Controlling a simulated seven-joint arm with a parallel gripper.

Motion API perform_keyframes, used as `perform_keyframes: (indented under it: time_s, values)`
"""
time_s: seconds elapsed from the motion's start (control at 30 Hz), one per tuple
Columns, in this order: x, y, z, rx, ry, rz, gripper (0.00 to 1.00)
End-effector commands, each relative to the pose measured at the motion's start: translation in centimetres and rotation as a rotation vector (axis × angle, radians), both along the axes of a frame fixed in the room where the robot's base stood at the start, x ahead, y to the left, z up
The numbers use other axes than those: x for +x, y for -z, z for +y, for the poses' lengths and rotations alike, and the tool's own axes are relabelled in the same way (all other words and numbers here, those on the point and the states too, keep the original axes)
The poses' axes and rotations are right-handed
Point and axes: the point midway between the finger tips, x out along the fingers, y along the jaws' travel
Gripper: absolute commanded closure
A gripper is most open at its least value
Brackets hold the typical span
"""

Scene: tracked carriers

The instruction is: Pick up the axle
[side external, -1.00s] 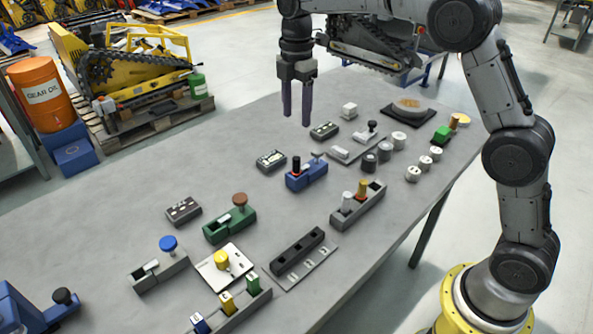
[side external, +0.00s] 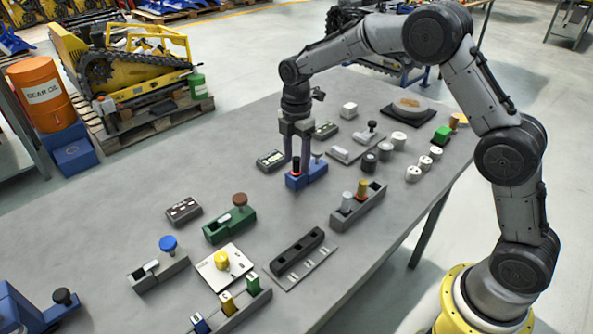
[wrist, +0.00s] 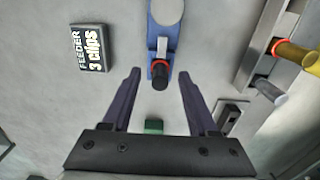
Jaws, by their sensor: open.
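A black upright peg with a red ring (side external: 296,167), which looks like the axle, stands in a blue block (side external: 318,172) near the middle of the table. In the wrist view the black peg (wrist: 160,76) lies between my fingertips, with the blue block (wrist: 163,42) just beyond. My gripper (side external: 297,160) is open and points down over the peg, one finger on each side. It also shows open in the wrist view (wrist: 158,82). I cannot tell whether either finger touches the peg.
A grey holder (side external: 359,208) with a silver and a gold peg stands to the right. A green block (side external: 229,223) with a brown knob stands in front. Bare table lies between them.

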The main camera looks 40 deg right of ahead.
Motion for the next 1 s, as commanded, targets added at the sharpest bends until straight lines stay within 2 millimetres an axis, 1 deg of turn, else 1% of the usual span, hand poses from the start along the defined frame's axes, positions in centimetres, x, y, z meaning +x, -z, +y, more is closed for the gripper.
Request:
perform_keyframes:
  time_s: [0.03,0.1,0.3,0.33,0.47,0.5,0.57,0.6,0.67,1.0]
  values:
    - [-0.02,0.46,0.0,0.0,0.0,0.001,0.41]
    - [-0.02,0.75,0.0,0.0,0.0,0.0,0.41]
    - [-0.01,0.8,0.0,0.0,0.0,0.0,0.41]
    - [-0.01,0.79,0.0,0.0,0.0,0.0,0.42]
    - [0.0,0.77,0.0,0.0,0.0,-0.001,0.66]
    - [0.0,0.77,0.0,0.0,0.0,-0.001,0.73]
    - [0.0,0.76,0.0,0.0,0.0,-0.001,0.84]
    - [0.0,0.76,0.0,0.0,0.0,-0.001,0.91]
    - [0.0,0.75,0.0,0.0,0.0,-0.001,1.0]
    - [0.05,0.66,0.0,0.0,0.0,-0.003,1.0]
